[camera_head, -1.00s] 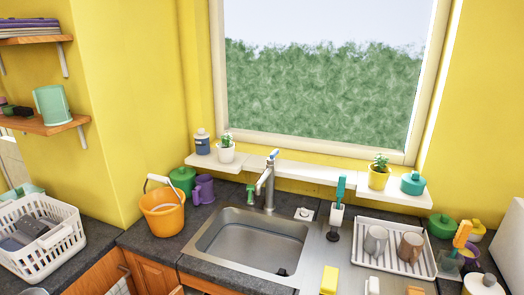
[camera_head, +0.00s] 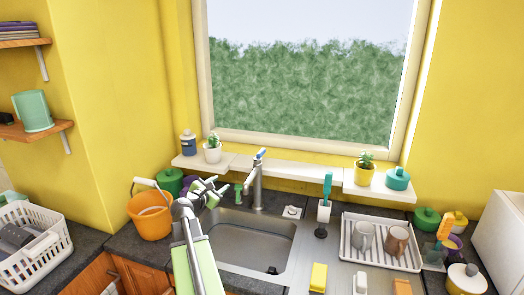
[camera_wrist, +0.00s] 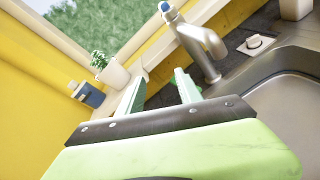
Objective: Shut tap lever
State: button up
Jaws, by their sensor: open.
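The grey metal tap (camera_head: 257,190) stands upright behind the sink. Its lever (camera_head: 260,154), with a blue part, sits on top and tilts upward. In the wrist view the tap (camera_wrist: 207,52) is at the upper right, with the lever (camera_wrist: 169,12) near the top edge. My gripper (camera_head: 222,185) is left of the tap and below the level of the lever. Its two fingers are spread and empty, and it appears apart from the tap. In the wrist view the gripper (camera_wrist: 161,82) points toward the sill, left of the tap.
The steel sink (camera_head: 245,244) lies below the tap. An orange bucket (camera_head: 150,222) stands left of my arm. A white sill shelf (camera_head: 285,172) runs behind the tap, with a potted plant (camera_head: 213,153) at left. A brush (camera_head: 326,195) and dish rack (camera_head: 375,256) stand right.

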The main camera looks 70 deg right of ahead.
aim_at(262, 150)
jog(key=s+d+r+n, duration=0.1)
jog(key=s+d, duration=0.1)
jog(key=s+d+r+n+h, duration=0.1)
jog(key=s+d+r+n, duration=0.1)
jog(key=s+d, duration=0.1)
jog(key=s+d+r+n+h, duration=0.1)
jog(key=s+d+r+n, duration=0.1)
jog(key=s+d, duration=0.1)
jog(key=shift+s+g, duration=0.2)
jog(key=shift+g, duration=0.1)
jog(key=d, duration=1.7)
jog(key=shift+s+d+f, duration=0.1)
jog(key=shift+s, duration=0.05)
grip_shut()
